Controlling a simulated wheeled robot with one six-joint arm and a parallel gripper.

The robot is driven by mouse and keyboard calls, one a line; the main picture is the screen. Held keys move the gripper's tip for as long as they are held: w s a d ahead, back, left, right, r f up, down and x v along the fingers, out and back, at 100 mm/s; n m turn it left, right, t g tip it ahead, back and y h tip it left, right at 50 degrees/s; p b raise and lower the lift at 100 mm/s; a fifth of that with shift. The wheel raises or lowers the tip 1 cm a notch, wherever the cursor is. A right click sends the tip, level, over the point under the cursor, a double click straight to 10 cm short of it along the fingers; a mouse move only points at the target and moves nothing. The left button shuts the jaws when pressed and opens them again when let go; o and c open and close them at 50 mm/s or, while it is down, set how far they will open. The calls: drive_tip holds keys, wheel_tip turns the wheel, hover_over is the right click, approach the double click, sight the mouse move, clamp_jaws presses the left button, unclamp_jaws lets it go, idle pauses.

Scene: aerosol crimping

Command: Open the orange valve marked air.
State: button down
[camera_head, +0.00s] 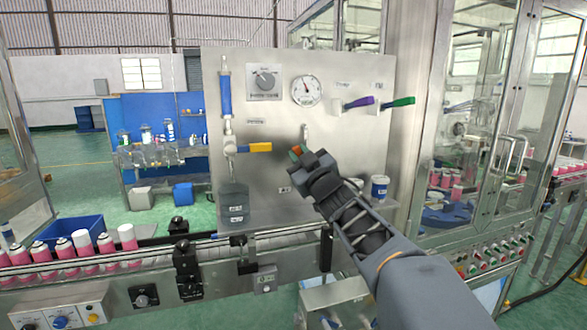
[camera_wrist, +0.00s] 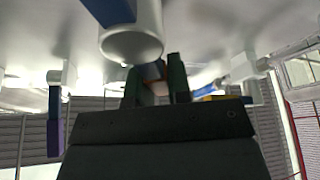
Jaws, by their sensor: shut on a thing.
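The orange valve handle (camera_head: 296,150) shows only as a small orange patch at the fingertips, below a pale fitting on the steel panel. My gripper (camera_head: 300,153) reaches up to the panel and is shut on this handle. In the wrist view, the two dark fingers of my gripper (camera_wrist: 154,85) stand either side of a small pale and orange piece of the handle (camera_wrist: 158,72). Most of the handle is hidden by the fingers, so its exact angle cannot be told. Its air marking cannot be read.
A yellow-orange lever (camera_head: 261,147) sticks out just left of my gripper. Purple (camera_head: 362,103) and green (camera_head: 403,101) levers are at the upper right. A gauge (camera_head: 306,90) and a rotary switch (camera_head: 264,80) are above. A conveyor with pink cans (camera_head: 65,248) runs below left.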

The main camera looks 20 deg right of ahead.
drive_tip(key=shift+d+r+m+t+h+b, duration=0.1)
drive_tip(key=shift+d+m+h+b, duration=0.5)
drive_tip(key=shift+m, duration=0.75)
drive_tip(key=shift+d+r+m+t+h+b, duration=0.1)
drive_tip(key=shift+d+m+h+b, duration=0.4)
drive_tip(key=shift+m, duration=0.8)
drive_tip(key=shift+d+m+t+h+b, duration=0.1)
drive_tip(key=shift+d+m+h+b, duration=0.2)
drive_tip(key=shift+m+h, duration=0.8)
drive_tip(key=shift+d+m, duration=0.1)
drive_tip(key=shift+m, duration=0.25)
drive_tip(key=c, duration=1.1)
unclamp_jaws()
drive_tip(key=shift+s+r, duration=0.1)
drive_tip(key=shift+o, duration=0.2)
